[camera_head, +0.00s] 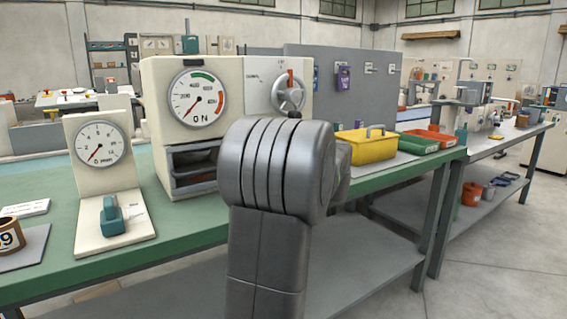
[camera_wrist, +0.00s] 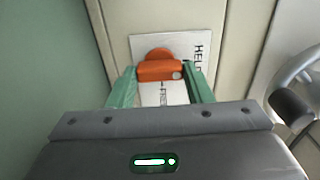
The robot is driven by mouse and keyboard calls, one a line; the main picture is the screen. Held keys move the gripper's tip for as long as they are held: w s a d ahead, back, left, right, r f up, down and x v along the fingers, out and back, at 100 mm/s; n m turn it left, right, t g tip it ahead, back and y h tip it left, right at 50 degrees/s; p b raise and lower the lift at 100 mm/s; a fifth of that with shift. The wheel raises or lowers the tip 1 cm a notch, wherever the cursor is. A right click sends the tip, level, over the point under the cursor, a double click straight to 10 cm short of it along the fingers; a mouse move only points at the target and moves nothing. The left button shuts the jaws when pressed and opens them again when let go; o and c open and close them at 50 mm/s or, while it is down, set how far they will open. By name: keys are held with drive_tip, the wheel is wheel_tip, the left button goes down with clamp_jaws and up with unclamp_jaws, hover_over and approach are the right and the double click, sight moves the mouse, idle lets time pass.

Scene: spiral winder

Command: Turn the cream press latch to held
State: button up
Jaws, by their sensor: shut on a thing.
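The cream press (camera_head: 155,100) stands on the green bench, with a round dial marked N on its front. Its latch (camera_wrist: 160,70) shows in the wrist view as an orange bar with a rounded top, on a white plate (camera_wrist: 145,42). The bar lies crosswise in that view. The word HELD is printed on the plate's right side, and a second word below the bar is partly covered. My gripper (camera_wrist: 161,77) has its green fingers at both ends of the bar, shut on it. In the head view my arm hides the latch and the fingers.
A handwheel (camera_head: 289,95) sits on the press front; its rim and dark knob (camera_wrist: 291,106) are close at the right in the wrist view. A smaller dial stand (camera_head: 100,180) is left of the press. A yellow box (camera_head: 367,146) and red and green trays are at the right.

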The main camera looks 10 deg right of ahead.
drive_tip(key=o, duration=1)
drive_tip(key=shift+s, duration=0.1)
drive_tip(key=p+v, duration=0.1)
drive_tip(key=v, duration=1.2)
drive_tip(key=shift+s+d+p, duration=0.1)
drive_tip(key=shift+s+p, duration=0.25)
drive_tip(key=shift+w, duration=0.1)
drive_tip(key=b+x, duration=0.1)
drive_tip(key=x, duration=1.2)
drive_tip(key=shift+w+b, duration=0.4)
